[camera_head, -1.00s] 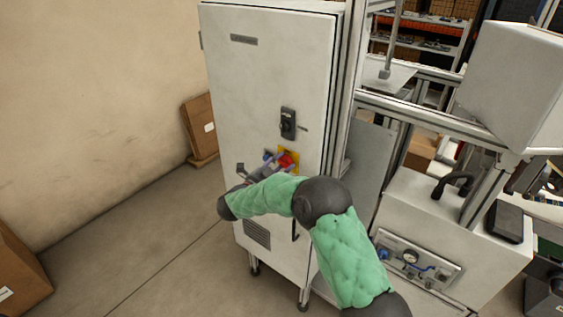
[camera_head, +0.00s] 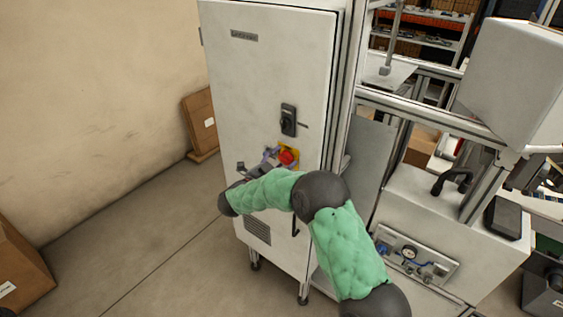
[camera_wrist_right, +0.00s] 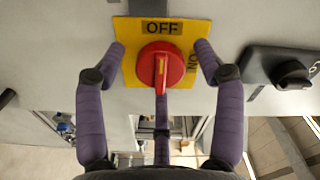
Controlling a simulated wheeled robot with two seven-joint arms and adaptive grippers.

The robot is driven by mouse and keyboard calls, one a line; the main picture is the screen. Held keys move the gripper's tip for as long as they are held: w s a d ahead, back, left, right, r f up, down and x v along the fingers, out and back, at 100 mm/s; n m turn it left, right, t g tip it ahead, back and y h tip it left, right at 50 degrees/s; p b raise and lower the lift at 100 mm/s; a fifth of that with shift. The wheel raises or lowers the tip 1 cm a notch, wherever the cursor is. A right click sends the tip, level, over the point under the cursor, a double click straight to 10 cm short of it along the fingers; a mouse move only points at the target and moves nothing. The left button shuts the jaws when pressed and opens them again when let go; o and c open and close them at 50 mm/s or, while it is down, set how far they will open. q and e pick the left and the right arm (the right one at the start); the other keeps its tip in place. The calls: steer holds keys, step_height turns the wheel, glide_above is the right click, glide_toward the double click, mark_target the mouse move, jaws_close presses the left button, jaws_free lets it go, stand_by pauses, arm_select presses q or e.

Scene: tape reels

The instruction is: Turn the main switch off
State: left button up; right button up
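The main switch is a red rotary knob (camera_wrist_right: 160,66) on a yellow plate (camera_wrist_right: 125,32) on the cabinet door. In the right wrist view the knob's yellow mark is upright and lines up with the OFF label above it; ON is printed at the plate's right side. The knob also shows in the head view (camera_head: 287,157). My right gripper (camera_head: 271,158) is just in front of the plate, fingers spread on either side of the knob with visible gaps. A third finger shows below it. Nothing is held. My left gripper is not in view.
The grey cabinet (camera_head: 265,75) has a black door handle (camera_head: 288,120) above the switch; it is right of the gripper in the wrist view. A machine with a gauge panel (camera_head: 415,258) stands right of the cabinet.

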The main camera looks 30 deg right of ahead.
steer(key=shift+s+a, duration=0.1)
steer(key=v, duration=1.1)
steer(key=shift+a, duration=0.4)
steer(key=shift+s, duration=0.1)
steer(key=w+a+f+n+t+y+b, duration=0.1)
steer(key=w+f+n+t+y, duration=0.2)
steer(key=f, duration=0.5)
steer(key=w+a+f+n+t+y+b, duration=0.1)
steer(key=f+n+y, duration=0.3)
steer(key=f+n, duration=0.3)
steer(key=s+a+f+n+y+b, duration=0.1)
steer(key=s+a+f+n+y, duration=0.15)
steer(key=f, duration=0.55)
steer(key=s+a+f+n+y+b, duration=0.1)
steer(key=s+a+f+n+y, duration=0.15)
steer(key=f, duration=0.55)
steer(key=s+a+f+n+g+y+b, duration=0.1)
steer(key=s+a+f+n+g+y, duration=0.3)
steer(key=s+f, duration=0.65)
steer(key=s+a+f+n+g+y+b, duration=0.1)
steer(key=s+a+f+g+y, duration=0.1)
steer(key=s, duration=0.7)
steer(key=s+a+f+n+g+y+b, duration=0.1)
steer(key=s+a+f+n+g+y, duration=0.1)
steer(key=s, duration=0.7)
steer(key=a+f+g, duration=0.1)
steer(key=a+g, duration=0.1)
steer(key=shift+s+a+f+g+y, duration=0.15)
steer(key=shift+a+f+g+y, duration=0.1)
steer(key=shift+g+y, duration=0.05)
